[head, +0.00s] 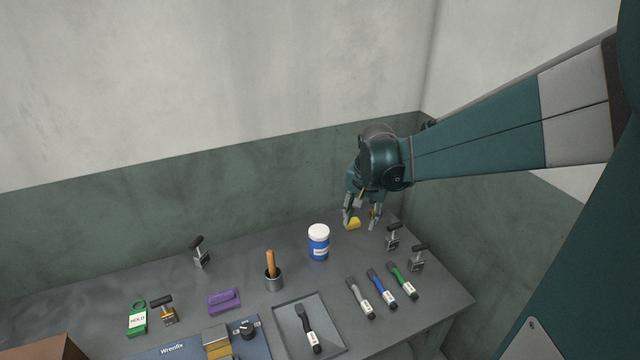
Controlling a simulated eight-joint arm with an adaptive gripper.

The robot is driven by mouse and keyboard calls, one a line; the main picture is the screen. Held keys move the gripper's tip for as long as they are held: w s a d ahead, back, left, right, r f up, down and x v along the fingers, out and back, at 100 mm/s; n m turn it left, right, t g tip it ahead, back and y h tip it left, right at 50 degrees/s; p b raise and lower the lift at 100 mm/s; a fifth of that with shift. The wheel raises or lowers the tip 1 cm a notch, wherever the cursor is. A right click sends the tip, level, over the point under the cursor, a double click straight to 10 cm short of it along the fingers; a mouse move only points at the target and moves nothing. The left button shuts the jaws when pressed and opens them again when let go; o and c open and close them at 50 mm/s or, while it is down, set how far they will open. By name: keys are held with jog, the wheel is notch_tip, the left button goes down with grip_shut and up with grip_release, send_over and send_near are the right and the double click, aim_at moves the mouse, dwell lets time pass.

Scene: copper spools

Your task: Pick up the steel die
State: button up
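My gripper (360,222) is over the back right of the grey table, pointing down, with its two fingers spread apart. A small yellow object (353,223) shows between the fingers, nearer the left one; I cannot tell whether they touch. I cannot make out for certain which thing is the steel die.
A blue jar (319,246) with a white lid stands left of my gripper. A tray (333,325) holds a black marker (308,328). A purple eraser (224,300) and green tag (138,318) are left.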

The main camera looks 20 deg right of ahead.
jog(key=w+d+f+m+g+p, duration=0.1)
jog(key=w+d+f+m, duration=0.15)
jog(key=d, duration=0.25)
jog(key=w+d+f+m+g+p, duration=0.1)
jog(key=d+f, duration=0.3)
jog(key=d, duration=0.1)
jog(key=m+y+p, duration=0.1)
jog(key=m+p, duration=0.1)
jog(key=m, duration=0.1)
send_over(393, 237)
jog(key=shift+g, duration=0.3)
jog(key=f, duration=0.6)
jog(key=shift+w+d+f, duration=0.2)
jog(key=shift+w+f, duration=0.05)
jog(key=shift+w, duration=0.1)
jog(key=shift+f, duration=0.1)
jog(key=shift+f, duration=1.3)
jog(key=shift+b, duration=0.3)
jog(key=shift+s+f+b, duration=0.1)
jog(key=shift+f+b, duration=0.55)
jog(key=shift+f, duration=1.95)
grip_shut()
